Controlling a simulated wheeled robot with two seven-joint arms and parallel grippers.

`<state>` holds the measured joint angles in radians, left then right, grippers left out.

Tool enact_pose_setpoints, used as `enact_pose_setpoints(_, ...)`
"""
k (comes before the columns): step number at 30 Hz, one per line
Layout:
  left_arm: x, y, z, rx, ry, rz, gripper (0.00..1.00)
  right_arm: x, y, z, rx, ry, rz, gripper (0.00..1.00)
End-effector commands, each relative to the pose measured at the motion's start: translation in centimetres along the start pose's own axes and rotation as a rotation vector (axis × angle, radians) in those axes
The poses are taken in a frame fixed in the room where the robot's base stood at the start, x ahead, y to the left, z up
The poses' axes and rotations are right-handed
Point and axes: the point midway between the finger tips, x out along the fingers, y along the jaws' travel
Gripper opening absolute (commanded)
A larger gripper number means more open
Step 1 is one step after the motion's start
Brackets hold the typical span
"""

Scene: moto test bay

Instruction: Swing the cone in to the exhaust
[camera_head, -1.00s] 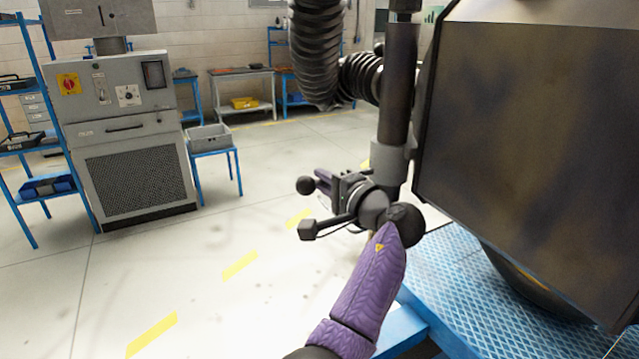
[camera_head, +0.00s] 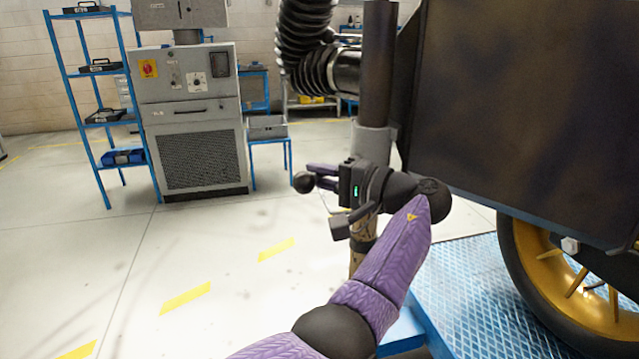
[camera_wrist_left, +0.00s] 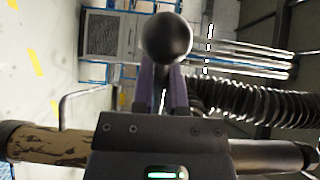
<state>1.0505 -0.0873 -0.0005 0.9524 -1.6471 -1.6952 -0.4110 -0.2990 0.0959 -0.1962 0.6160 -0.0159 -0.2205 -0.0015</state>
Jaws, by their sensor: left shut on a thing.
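My left gripper (camera_head: 322,176) is shut on a black ball knob (camera_head: 303,183), beside a vertical post (camera_head: 378,75) with a grey collar. In the left wrist view the knob (camera_wrist_left: 167,38) sits at the ends of the purple fingers (camera_wrist_left: 163,85). A black ribbed hose (camera_head: 305,40) hangs left of the post and bends toward it; it also shows in the left wrist view (camera_wrist_left: 255,103). I cannot make out the cone clearly; the hose's end runs behind the post. The exhaust is not identifiable. My right gripper is not in view.
A large dark panel (camera_head: 520,110) fills the upper right. Below it is a gold-rimmed wheel (camera_head: 570,275) by a blue tread-plate platform (camera_head: 475,275). The floor at left is clear.

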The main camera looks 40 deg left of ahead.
Motion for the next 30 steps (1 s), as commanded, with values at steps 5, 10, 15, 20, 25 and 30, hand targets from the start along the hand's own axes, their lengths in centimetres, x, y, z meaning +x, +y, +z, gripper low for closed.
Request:
enact_pose_setpoints(5, 0.04, 0.06, -0.17, 0.0, -0.005, 0.001, 0.0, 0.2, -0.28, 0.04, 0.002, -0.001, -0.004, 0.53)
enact_pose_setpoints(10, 0.05, 0.02, -0.18, 0.0, -0.006, 0.001, 0.0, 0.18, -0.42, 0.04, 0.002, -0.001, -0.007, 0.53)
enact_pose_setpoints(15, 0.06, 0.01, -0.17, 0.0, -0.006, 0.001, 0.21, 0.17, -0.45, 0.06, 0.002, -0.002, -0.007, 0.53)
enact_pose_setpoints(20, 0.07, 0.0, -0.18, 0.0, -0.006, 0.0, 0.53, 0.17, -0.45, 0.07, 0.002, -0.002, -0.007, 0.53)
enact_pose_setpoints(25, 0.07, -0.01, -0.18, 0.0, -0.005, 0.0, 0.53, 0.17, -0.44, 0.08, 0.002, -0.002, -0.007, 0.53)
enact_pose_setpoints(30, -0.88, 0.04, -0.25, 0.0, -0.002, 0.001, 0.53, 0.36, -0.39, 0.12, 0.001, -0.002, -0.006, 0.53)
